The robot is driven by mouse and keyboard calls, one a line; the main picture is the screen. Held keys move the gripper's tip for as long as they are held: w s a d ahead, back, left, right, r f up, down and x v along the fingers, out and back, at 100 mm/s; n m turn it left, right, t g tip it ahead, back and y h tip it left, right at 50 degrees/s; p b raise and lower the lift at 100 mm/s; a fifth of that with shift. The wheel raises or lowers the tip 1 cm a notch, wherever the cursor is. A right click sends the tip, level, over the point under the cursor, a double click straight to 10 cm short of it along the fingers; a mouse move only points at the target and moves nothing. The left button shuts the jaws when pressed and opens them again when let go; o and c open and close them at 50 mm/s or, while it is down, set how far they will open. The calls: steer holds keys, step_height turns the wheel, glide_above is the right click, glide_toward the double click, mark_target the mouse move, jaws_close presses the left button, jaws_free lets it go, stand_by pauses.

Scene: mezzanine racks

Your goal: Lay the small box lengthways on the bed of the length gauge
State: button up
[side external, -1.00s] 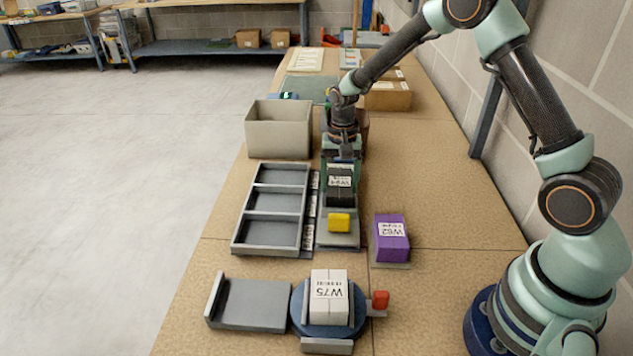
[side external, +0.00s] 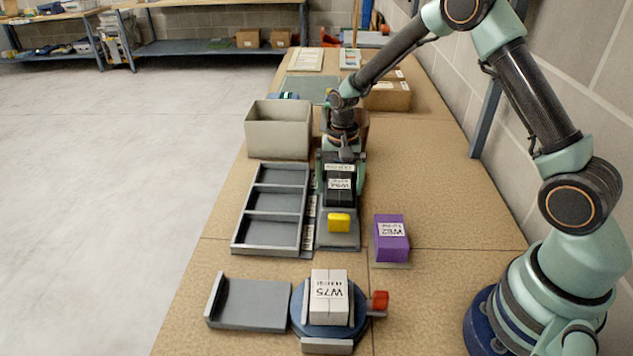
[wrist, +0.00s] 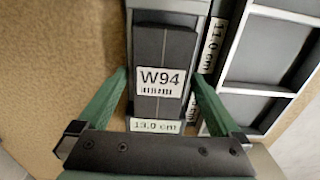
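The small dark box labelled W94 (side external: 339,199) lies on the grey bed of the length gauge (side external: 325,242), its long side along the bed. A yellow block (side external: 339,222) sits on the gauge just in front of the box. In the wrist view the box (wrist: 163,50) lies lengthways on the gauge, near a 13.0 cm label (wrist: 155,126). My gripper (side external: 341,188) is above the far part of the gauge. In the wrist view my gripper (wrist: 160,73) is open, with a finger on each side of the box; a gap shows at the left finger.
A grey three-compartment tray (side external: 242,235) lies left of the gauge, an open bin (side external: 278,138) behind it. A purple box W62 (side external: 391,240) stands to the right. A white box W75 (side external: 329,300) rests on a blue turntable (side external: 300,310) in front, beside a grey plate (side external: 255,303).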

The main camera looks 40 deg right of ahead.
step_height(320, 180, up, 12)
stand_by(0.6)
steer(key=shift+r, duration=0.1)
steer(key=s+a+r+n+t, duration=0.1)
steer(key=s+r+n, duration=0.3)
steer(key=s, duration=0.4)
steer(key=s+a+r+n+t, duration=0.2)
steer(key=s+r+n+t, duration=0.2)
steer(key=s, duration=0.5)
step_height(320, 180, up, 3)
steer(key=shift+a+f+n+t, duration=0.15)
steer(key=shift+n+t, duration=0.15)
steer(key=shift+n, duration=0.2)
